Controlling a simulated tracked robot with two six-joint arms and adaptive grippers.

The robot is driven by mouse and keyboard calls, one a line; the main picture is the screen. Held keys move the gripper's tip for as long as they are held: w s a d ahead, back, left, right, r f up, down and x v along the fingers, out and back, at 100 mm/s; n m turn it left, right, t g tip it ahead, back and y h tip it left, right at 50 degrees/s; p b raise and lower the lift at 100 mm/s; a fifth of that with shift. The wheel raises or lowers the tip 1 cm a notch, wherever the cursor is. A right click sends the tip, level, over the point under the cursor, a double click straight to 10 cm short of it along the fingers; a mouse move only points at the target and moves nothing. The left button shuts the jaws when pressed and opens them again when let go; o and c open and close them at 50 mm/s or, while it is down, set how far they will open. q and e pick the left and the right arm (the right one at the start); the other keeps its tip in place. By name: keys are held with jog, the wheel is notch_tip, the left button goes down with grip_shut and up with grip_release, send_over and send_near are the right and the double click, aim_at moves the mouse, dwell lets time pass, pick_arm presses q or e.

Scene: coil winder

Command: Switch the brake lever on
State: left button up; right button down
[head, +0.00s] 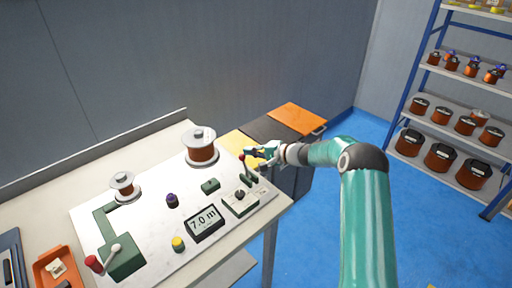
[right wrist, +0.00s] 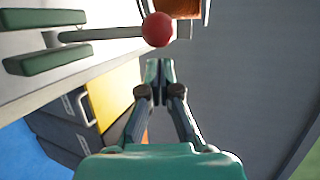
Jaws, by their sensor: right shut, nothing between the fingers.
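The brake lever shows in the right wrist view as a grey rod with a red ball knob (right wrist: 158,29), its base between two green blocks (right wrist: 45,61). In the head view the red knob (head: 242,157) is at the right end of the white winder panel (head: 145,220), beside my right gripper (head: 251,153). In the right wrist view the fingertips (right wrist: 160,70) are together and empty, just short of the knob in the picture. I cannot tell whether they touch it. My left gripper is not in view.
A display (head: 205,222) reads 7.0 m. A green crank box (head: 122,260) and an orange tray (head: 57,268) are at lower left. A drawer cabinet (head: 270,131) stands behind the arm. A blue shelf (head: 428,60) holds several spools.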

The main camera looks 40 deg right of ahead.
jog(key=shift+s+a+r, duration=0.15)
jog(key=shift+s+a, duration=0.5)
jog(key=shift+a, duration=0.2)
